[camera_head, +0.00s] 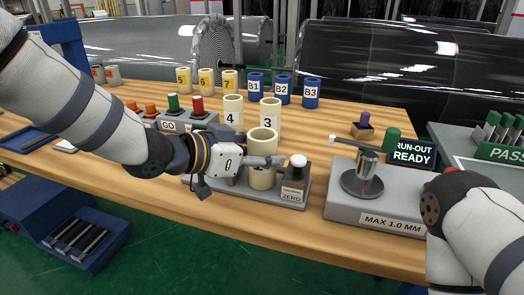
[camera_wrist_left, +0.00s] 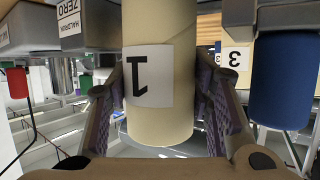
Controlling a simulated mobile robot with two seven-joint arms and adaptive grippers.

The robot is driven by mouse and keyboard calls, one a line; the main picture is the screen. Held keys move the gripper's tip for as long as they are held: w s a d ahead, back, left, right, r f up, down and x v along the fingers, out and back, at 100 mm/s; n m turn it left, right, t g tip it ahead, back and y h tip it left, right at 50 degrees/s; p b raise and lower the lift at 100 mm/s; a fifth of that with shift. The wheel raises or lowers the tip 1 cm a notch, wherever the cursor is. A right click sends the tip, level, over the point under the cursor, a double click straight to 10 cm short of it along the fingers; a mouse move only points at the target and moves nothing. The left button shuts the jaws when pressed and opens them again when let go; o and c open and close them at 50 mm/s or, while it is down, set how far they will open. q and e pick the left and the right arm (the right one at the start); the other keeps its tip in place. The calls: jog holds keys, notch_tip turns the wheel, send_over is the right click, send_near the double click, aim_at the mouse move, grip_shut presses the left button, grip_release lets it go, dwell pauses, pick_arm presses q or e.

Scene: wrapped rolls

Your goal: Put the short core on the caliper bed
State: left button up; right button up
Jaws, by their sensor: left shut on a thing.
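My left gripper (camera_head: 262,163) is shut around a cream hollow core (camera_head: 262,140). In the left wrist view the held core (camera_wrist_left: 160,70) carries a label with an upside-down 1, between the two finger pads. In the head view the core is upright over the grey bed (camera_head: 230,192), beside the block marked ZERO (camera_head: 293,190). Whether its bottom touches the bed is hidden or too close to tell. Cream cores marked 4 (camera_head: 232,115) and 3 (camera_head: 269,116) stand upright behind it. My right arm shows at the lower right; its fingers are out of view.
A round gauge (camera_head: 363,177) stands on a grey base marked MAX 1.0 MM, right of the bed. Blue cores B1 (camera_head: 255,86), B2 (camera_head: 283,90) and B3 (camera_head: 312,92) stand at the back beside cream ones. A GO box (camera_head: 190,122) with buttons lies behind my left arm.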

pick_arm(q)
jog(key=o, duration=0.9)
jog(key=shift+o, duration=0.2)
jog(key=shift+r, duration=0.3)
jog(key=p+v, duration=0.2)
jog(key=v, duration=1)
pick_arm(e)
jog(key=w+r+t, duration=0.1)
jog(key=w+r, duration=0.1)
jog(key=shift+w+r, duration=0.3)
jog(key=shift+w, duration=0.05)
pick_arm(q)
jog(key=shift+f, duration=0.15)
